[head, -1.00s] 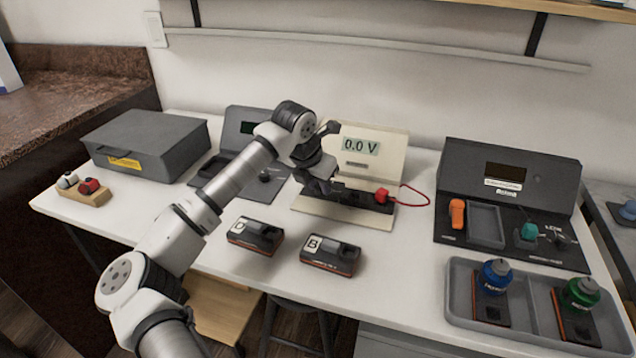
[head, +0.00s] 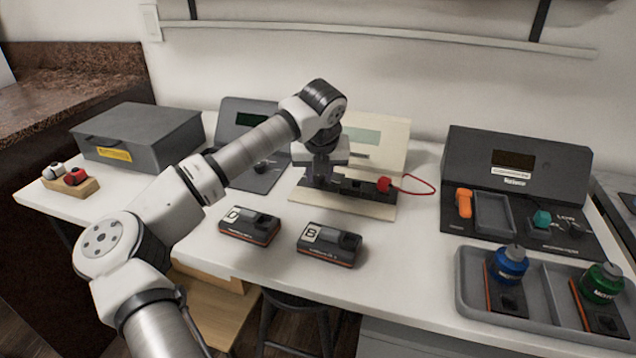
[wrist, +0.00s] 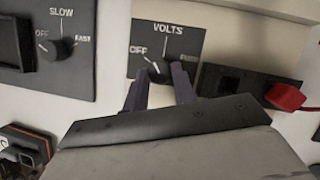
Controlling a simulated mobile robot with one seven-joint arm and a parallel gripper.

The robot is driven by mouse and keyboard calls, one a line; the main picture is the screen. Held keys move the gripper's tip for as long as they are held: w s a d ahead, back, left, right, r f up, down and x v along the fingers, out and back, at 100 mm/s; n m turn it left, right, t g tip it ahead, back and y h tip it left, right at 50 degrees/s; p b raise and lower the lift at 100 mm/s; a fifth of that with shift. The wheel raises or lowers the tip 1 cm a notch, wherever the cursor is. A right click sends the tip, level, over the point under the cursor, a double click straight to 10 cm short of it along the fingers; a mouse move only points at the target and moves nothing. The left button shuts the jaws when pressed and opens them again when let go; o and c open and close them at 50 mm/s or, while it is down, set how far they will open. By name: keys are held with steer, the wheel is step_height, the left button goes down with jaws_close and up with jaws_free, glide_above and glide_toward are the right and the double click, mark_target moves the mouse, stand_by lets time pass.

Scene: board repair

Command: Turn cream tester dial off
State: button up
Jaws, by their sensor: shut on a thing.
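The cream tester (head: 388,150) stands at the back middle of the table, its panel partly hidden behind my arm. Its display (head: 362,136) shows no readable digits. In the wrist view the tester's dial (wrist: 158,72) sits on a dark plate marked OFF and VOLTS. The light mark on the dial appears to point up and left, towards OFF. My gripper (wrist: 160,82) is shut on the dial, with one finger on each side of it. In the head view my gripper (head: 318,180) is low over the tester's base, and the dial is hidden there.
A red plug (head: 384,184) with a red wire loop is at the tester's right. Left is a grey tester (head: 240,115) with a SLOW/FAST dial (wrist: 48,48). Blocks D (head: 249,226) and B (head: 329,244) lie in front. A dark tester (head: 515,165) and grey tray (head: 462,285) are right.

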steer(key=n+y+b, duration=0.1)
steer(key=n, duration=0.1)
steer(key=n+b, duration=0.2)
steer(key=shift+d+n+g+y, duration=0.2)
steer(key=shift+n+g+y, duration=0.1)
steer(key=shift+y, duration=0.1)
stand_by(0.4)
steer(key=o, duration=1)
steer(key=p+v, duration=0.1)
steer(key=v, duration=1.2)
steer(key=shift+s+d+r, duration=0.1)
steer(key=shift+d+r, duration=0.05)
steer(key=shift+r, duration=0.25)
